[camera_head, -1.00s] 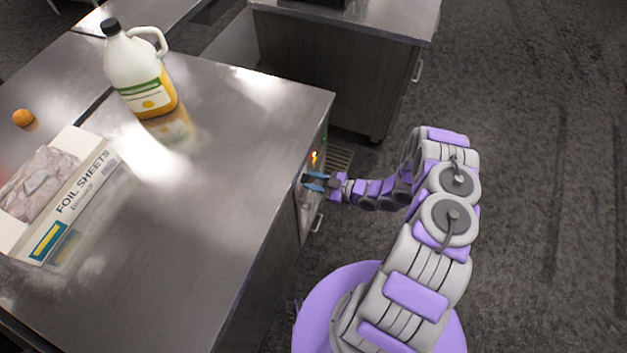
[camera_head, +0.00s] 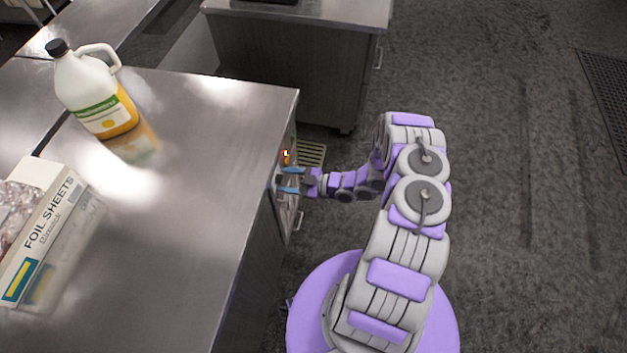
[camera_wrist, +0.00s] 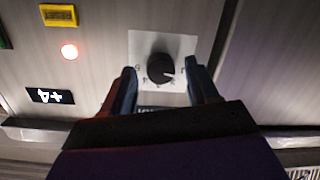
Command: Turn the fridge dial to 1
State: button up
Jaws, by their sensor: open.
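The fridge dial (camera_wrist: 161,69) is a round black knob on a white plate (camera_wrist: 150,42) in the wrist view. In the head view my gripper (camera_head: 284,180) is at the side panel of the steel counter, and the dial is hidden there.
On the panel are a yellow reset button (camera_wrist: 59,15), a lit red lamp (camera_wrist: 69,50) and a small display (camera_wrist: 50,96). On the steel counter (camera_head: 200,150) stand a juice jug (camera_head: 95,95) and a foil sheets box (camera_head: 45,235).

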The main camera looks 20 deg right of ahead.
jog(key=p+v, duration=0.1)
jog(key=v, duration=1.6)
jog(key=shift+d, duration=0.15)
